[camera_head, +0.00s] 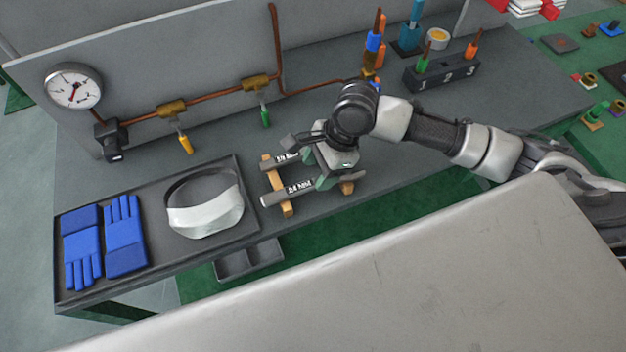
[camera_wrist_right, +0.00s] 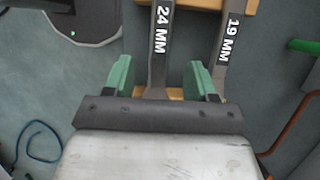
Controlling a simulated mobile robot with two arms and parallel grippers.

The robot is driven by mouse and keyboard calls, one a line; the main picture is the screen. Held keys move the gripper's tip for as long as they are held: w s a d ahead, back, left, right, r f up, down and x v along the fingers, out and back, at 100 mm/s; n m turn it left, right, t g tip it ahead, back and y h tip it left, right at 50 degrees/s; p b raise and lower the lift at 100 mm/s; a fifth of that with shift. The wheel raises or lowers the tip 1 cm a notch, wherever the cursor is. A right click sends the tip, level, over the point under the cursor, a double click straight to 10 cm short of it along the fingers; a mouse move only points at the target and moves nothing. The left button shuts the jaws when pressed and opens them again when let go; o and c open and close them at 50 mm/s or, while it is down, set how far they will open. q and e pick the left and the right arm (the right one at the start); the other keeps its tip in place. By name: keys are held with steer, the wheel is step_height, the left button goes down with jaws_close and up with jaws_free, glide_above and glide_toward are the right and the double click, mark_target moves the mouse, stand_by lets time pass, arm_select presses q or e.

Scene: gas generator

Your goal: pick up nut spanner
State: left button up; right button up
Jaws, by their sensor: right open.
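Two grey spanners lie across wooden supports (camera_head: 286,209) on the bench. The spanner marked 24 MM (camera_wrist_right: 161,40) is the nearer one in the head view (camera_head: 298,187). The spanner marked 19 MM (camera_wrist_right: 229,45) is the farther one (camera_head: 287,158). My right gripper (camera_head: 313,171) is open above the supports, its green fingertips pointing down. In the wrist view its fingers (camera_wrist_right: 158,80) stand on either side of the 24 MM handle, with the 19 MM spanner just outside the right finger. Whether they touch the handle is unclear. My left gripper is out of view.
A tray (camera_head: 245,228) with blue gloves (camera_head: 124,235) and a white-and-grey headband-like item (camera_head: 206,215) lies to the left. A copper pipe (camera_head: 222,92) with valves and a gauge (camera_head: 73,88) runs behind. A numbered block (camera_head: 441,77) stands at the back right.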

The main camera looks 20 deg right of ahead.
mark_target(313, 182)
steer(key=shift+x, duration=1.55)
steer(key=shift+d, duration=0.1)
steer(key=shift+c, duration=0.4)
steer(key=c, duration=1)
jaws_close()
steer(key=shift+r, duration=0.15)
